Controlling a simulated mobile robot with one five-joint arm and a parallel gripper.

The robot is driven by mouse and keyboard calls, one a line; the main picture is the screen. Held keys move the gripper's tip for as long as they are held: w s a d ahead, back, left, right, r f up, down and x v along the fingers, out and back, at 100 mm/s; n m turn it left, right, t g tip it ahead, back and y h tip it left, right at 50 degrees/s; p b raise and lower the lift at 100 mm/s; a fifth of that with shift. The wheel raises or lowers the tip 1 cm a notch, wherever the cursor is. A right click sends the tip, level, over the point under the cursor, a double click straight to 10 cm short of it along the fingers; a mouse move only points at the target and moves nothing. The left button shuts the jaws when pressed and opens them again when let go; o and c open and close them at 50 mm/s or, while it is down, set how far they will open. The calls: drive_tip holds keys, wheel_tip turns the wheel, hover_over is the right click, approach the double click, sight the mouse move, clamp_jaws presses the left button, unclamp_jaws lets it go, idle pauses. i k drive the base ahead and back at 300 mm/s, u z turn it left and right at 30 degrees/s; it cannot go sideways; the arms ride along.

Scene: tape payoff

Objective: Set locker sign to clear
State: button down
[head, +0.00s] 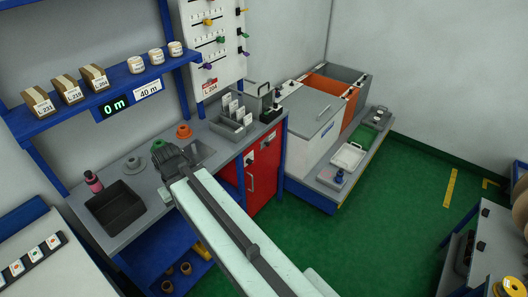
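A red locker (264,180) with a pale vertical handle is under the right end of the grey bench. A small white plate (249,158) is near the top of its front; any wording is too small to read, and I cannot tell if it is the locker sign. My arm reaches in from the bottom and covers the locker's lower left. My gripper (172,158) is dark and above the bench, to the left of the locker and apart from it. Its fingers point away from me, so their opening is unclear. I see nothing held in it.
The bench holds a black bin (116,212), green and orange spools (183,131) and a grey card rack (233,121). A blue shelf (110,92) with boxes and rolls is above. A low platform (325,186) stands right of the locker. Green floor (370,240) lies open at right.

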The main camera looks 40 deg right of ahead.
sight(266, 142)
drive_tip(key=u, duration=3.05)
drive_tip(key=k, duration=1)
drive_tip(key=z, duration=1.2)
drive_tip(key=i, duration=0.5)
